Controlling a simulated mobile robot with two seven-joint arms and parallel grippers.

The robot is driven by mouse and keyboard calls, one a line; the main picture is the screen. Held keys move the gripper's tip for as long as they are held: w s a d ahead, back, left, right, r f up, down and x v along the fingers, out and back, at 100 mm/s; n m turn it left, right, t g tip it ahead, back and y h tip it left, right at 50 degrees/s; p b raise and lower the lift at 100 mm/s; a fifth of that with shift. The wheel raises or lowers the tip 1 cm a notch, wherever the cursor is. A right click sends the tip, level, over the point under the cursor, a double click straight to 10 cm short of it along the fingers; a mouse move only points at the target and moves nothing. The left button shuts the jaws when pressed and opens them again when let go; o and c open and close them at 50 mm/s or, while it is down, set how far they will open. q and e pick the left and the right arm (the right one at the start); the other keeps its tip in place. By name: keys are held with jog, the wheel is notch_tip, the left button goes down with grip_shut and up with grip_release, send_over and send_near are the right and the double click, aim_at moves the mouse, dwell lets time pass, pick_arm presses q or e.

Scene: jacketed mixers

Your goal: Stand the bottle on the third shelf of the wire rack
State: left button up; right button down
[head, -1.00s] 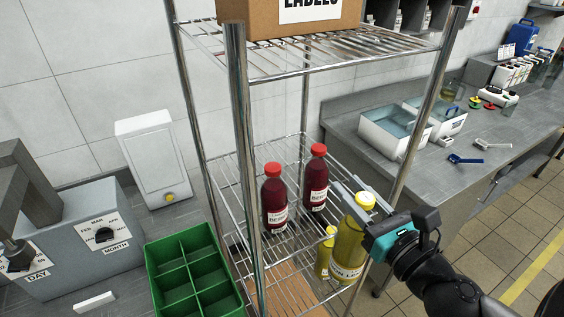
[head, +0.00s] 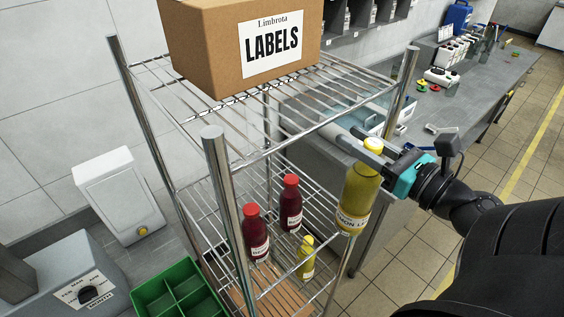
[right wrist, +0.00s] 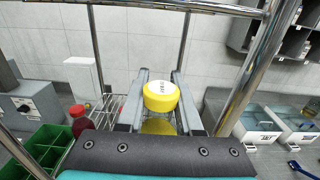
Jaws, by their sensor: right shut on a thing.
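My right gripper (head: 358,143) is shut on a large yellow bottle (head: 358,192) with a yellow cap, gripping it near the neck. The bottle hangs nearly upright, its label partly visible, at the right side of the wire rack (head: 217,180). Its base is above the lower shelf (head: 275,272) and its cap is near the height of the upper shelf (head: 217,107). I cannot tell whether it is fully inside the posts. In the right wrist view the yellow cap (right wrist: 161,96) sits between the two fingers. My left gripper is not in view.
Two red-capped dark bottles (head: 255,235) (head: 291,205) and a small yellow bottle (head: 306,258) stand on the lower shelf. A cardboard LABELS box (head: 210,60) sits on the upper shelf. A green divided crate (head: 178,295) is at lower left. A grey counter (head: 470,110) runs at right.

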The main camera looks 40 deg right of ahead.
aim_at(360, 191)
jog(key=w+a+f, duration=0.1)
jog(key=w+f, duration=0.6)
jog(key=w, duration=0.5)
jog(key=shift+w+b, duration=0.3)
jog(key=shift+b, duration=0.15)
jog(key=shift+f, duration=0.15)
jog(key=c, duration=0.6)
grip_release()
jog(key=shift+f, duration=0.15)
jog(key=shift+s+d+r+b, duration=0.15)
jog(key=shift+s+b, duration=0.35)
jog(key=shift+s, duration=1.5)
jog(key=shift+s+d+b, duration=0.15)
jog(key=shift+s+b, duration=0.3)
jog(key=shift+s, duration=1.6)
jog(key=shift+s+d+r+b, duration=0.15)
jog(key=shift+s+b, duration=0.35)
jog(key=shift+s, duration=1.5)
